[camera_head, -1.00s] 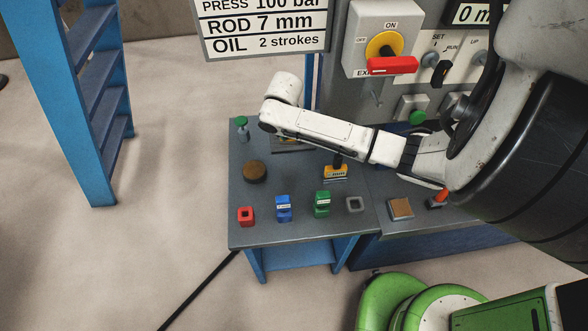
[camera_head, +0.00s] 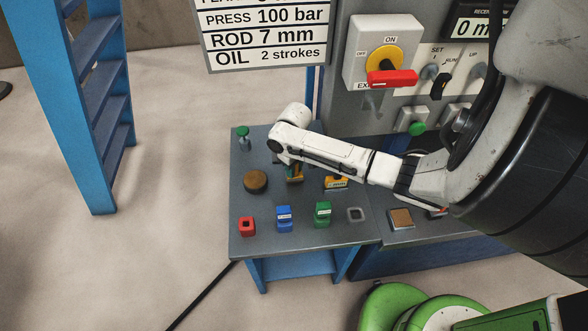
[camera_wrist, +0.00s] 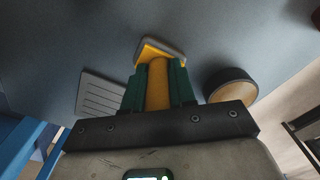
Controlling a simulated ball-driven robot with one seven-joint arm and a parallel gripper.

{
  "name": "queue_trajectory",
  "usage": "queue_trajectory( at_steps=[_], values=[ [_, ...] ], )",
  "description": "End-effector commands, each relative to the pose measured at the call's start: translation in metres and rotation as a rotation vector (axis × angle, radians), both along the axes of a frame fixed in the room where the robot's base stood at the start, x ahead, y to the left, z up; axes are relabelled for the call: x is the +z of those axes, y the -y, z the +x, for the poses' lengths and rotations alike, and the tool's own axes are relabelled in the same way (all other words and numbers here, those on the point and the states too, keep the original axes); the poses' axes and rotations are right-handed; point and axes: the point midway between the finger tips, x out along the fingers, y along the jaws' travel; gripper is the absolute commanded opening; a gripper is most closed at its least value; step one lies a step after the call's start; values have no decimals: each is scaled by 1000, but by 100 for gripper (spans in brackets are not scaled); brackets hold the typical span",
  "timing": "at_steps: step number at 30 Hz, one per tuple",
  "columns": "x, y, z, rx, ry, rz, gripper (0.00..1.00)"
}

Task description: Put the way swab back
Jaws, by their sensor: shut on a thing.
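The way swab has an orange-yellow handle (camera_wrist: 158,85) and a yellow foot with a grey edge. My gripper (camera_wrist: 159,88), with green fingers, is shut on the handle in the wrist view. The foot points down at the grey table top; I cannot tell whether it touches. In the head view the swab (camera_head: 294,175) shows partly below my white wrist, between the round brown-topped tin and a yellow labelled block. My fingers are mostly hidden there by the wrist. A light grey plate with lines (camera_wrist: 101,96) lies left of the swab in the wrist view.
The round tin (camera_head: 255,181) also shows right of the swab in the wrist view (camera_wrist: 231,86). The yellow block (camera_head: 337,183) is close right. Red (camera_head: 246,226), blue (camera_head: 284,219) and green (camera_head: 323,214) blocks line the front. A green-topped bottle (camera_head: 243,138) stands at the back left.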

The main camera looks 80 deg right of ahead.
Motion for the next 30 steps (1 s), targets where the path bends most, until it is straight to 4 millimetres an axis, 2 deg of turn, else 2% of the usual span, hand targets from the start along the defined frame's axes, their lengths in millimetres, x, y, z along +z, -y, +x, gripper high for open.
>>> queue_trajectory(
  at_steps=[3,9,10,18,26,30],
  values=[
    [-9,0,0,0,0,0,0],
    [-10,0,0,0,1,0,0],
    [-10,0,0,0,1,0,27],
    [-10,0,0,0,1,0,51],
    [-7,0,0,0,0,-1,51],
    [9,1,0,0,2,-2,51]
  ],
)
